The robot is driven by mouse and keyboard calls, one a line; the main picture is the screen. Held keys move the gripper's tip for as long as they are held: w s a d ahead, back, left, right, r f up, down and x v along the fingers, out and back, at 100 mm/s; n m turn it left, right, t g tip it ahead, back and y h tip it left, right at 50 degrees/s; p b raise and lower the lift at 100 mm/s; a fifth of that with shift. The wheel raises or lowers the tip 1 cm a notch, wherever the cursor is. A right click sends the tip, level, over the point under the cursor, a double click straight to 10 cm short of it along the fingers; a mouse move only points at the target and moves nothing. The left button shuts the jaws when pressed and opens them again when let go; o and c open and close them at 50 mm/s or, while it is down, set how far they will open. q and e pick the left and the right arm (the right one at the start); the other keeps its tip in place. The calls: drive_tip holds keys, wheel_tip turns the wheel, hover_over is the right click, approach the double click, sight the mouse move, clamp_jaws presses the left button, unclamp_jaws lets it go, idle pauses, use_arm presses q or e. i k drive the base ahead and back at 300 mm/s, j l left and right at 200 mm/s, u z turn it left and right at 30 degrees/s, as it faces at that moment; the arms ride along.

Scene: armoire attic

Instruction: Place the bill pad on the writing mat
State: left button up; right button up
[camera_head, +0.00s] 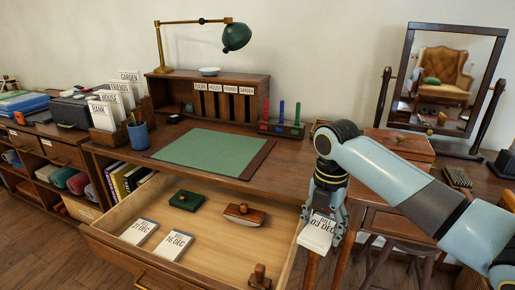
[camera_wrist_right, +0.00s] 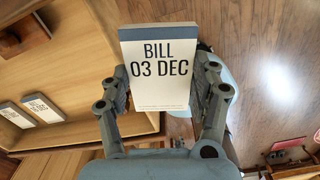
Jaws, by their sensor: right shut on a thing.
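My right gripper (camera_head: 325,213) is shut on a white bill pad (camera_head: 317,233) marked "BILL 03 DEC". The green writing mat (camera_head: 209,152) with a brown edge lies on the desk top, behind the drawer and to the left of my gripper. My left gripper is not in view.
The open drawer (camera_head: 112,249) holds two more bill pads (camera_head: 171,246), a dark green box (camera_head: 186,201), a wooden blotter (camera_head: 244,214) and a stamp (camera_head: 259,277). A pencil cup (camera_head: 138,137) stands left of the mat, and a rack of coloured pieces (camera_head: 282,128) behind right. The mat is bare.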

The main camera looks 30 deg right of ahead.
sight(198, 145)
drive_tip(key=i+j+z, duration=0.2)
drive_tip(key=z, duration=0.2)
drive_tip(key=i+j+z, duration=0.15)
drive_tip(key=z, duration=0.25)
drive_tip(key=i+j+z, duration=0.1)
drive_tip(key=j+z, duration=0.3)
drive_tip(key=i+j+z, duration=0.1)
drive_tip(key=j+z, duration=0.75)
drive_tip(key=j, duration=2.45)
